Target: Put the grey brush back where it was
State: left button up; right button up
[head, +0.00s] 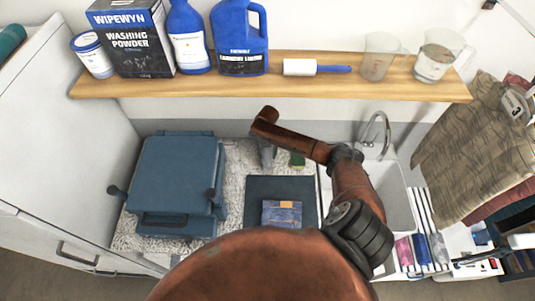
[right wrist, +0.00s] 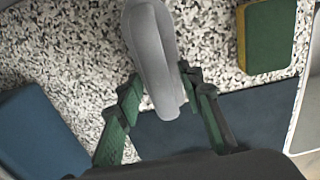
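The grey brush (right wrist: 153,50) shows in the right wrist view as a long, smooth, rounded grey piece running from the top edge down between my fingers. My right gripper (right wrist: 162,82) has its green fingers on both sides of the brush, with the tips against it, so it looks shut on the brush. In the head view my right gripper (head: 267,158) points down over the speckled counter, right of the blue press; the brush is hard to make out there. I cannot tell whether the brush touches the counter. My left gripper is not in view.
A blue press (head: 178,170) stands left. A green and yellow sponge (head: 297,160) lies right of the gripper. A dark mat (head: 255,195) with folded denim (head: 282,213) lies in front. A sink (head: 395,190) is right. A wooden shelf (head: 225,87) with bottles hangs behind.

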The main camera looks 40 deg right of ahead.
notch_tip(320, 180, up, 12)
jog(key=b, duration=0.1)
jog(key=shift+r+b, duration=0.15)
jog(key=shift+b, duration=0.15)
jog(key=shift+c, duration=0.7)
dwell(0.9)
